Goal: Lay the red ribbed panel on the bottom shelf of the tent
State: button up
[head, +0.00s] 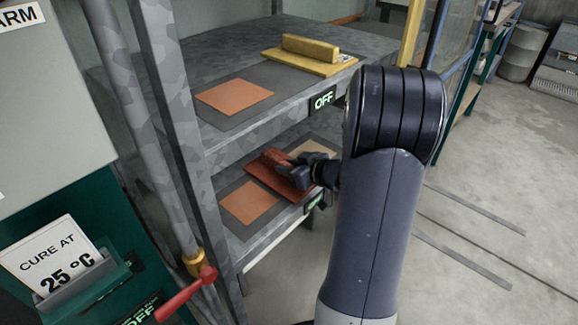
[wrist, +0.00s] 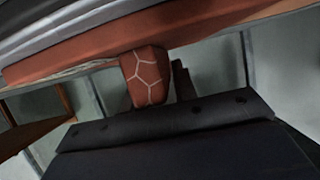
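The red ribbed panel (head: 268,178) is at the bottom shelf (head: 240,232) of the tent, between an orange square and a tan square. My gripper (head: 297,167) reaches in from the right and is shut on the panel's rib. In the wrist view the panel (wrist: 110,45) spans the top, and its rib (wrist: 146,78), marked with pale lines, sits at my dark fingers. The panel looks slightly tilted in the head view. I cannot tell whether its underside touches the shelf.
The orange square (head: 249,202) is left of the panel and the tan square (head: 314,150) behind it. The upper shelf holds a yellow ribbed panel (head: 309,57) and another orange square (head: 234,96). Grey posts (head: 172,90) and a red-handled valve (head: 190,292) stand at left.

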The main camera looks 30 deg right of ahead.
jog(key=shift+o, duration=1.4)
jog(key=shift+r, duration=0.1)
jog(key=shift+s+d+r, duration=0.1)
jog(key=shift+r, duration=0.1)
jog(key=p+v, duration=0.4)
jog(key=v, duration=0.7)
jog(key=shift+s, duration=0.3)
jog(key=shift+d+r, duration=0.1)
jog(key=shift+d, duration=0.15)
jog(key=shift+c, duration=0.6)
